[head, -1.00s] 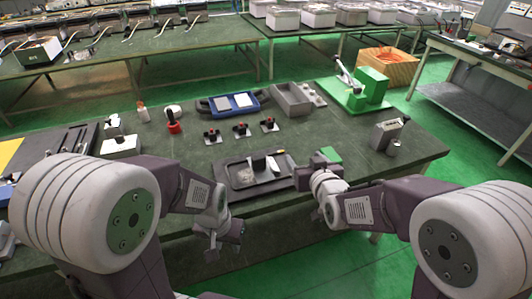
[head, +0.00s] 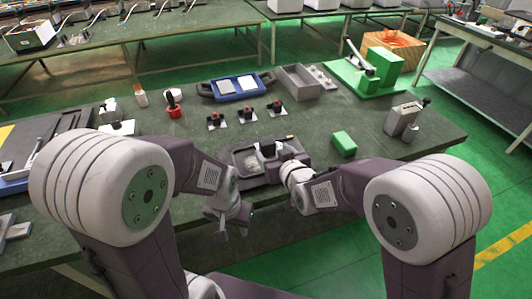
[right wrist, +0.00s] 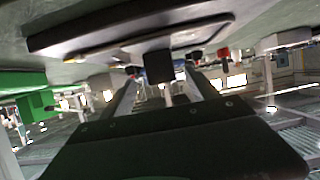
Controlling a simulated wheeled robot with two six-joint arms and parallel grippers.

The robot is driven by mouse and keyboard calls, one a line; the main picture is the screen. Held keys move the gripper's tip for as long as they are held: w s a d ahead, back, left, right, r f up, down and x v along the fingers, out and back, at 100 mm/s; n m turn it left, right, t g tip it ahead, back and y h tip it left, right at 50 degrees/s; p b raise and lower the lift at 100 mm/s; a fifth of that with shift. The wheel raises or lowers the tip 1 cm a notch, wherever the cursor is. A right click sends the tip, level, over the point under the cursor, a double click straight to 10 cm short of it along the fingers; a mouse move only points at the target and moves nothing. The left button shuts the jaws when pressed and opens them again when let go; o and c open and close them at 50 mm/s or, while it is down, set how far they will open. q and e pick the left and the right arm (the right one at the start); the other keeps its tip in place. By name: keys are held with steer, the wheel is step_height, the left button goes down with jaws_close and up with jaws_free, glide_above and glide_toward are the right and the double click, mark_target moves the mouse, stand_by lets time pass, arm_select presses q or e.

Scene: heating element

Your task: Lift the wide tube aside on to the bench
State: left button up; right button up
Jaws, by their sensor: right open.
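The wide tube is a short, dark upright cylinder (head: 267,147) on the dark tray (head: 240,162) near the bench's front edge. My right gripper (head: 279,156) is open and low over the tray, close to the tube on its right side. In the right wrist view the black tube (right wrist: 158,67) shows between the lines of the two spread fingers (right wrist: 163,88), near their tips; contact cannot be told. My left gripper (head: 232,230) hangs in front of the bench edge, fingers apart and empty, away from the tube.
A green block (head: 344,143) lies right of the tray. A grey device (head: 402,119) stands at right. Bench between block and device is clear.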

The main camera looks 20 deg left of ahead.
mark_target(269, 148)
steer(key=x, duration=0.5)
steer(key=shift+w+a, duration=0.15)
steer(key=shift+c, duration=0.6)
steer(key=shift+r, duration=0.1)
jaws_close()
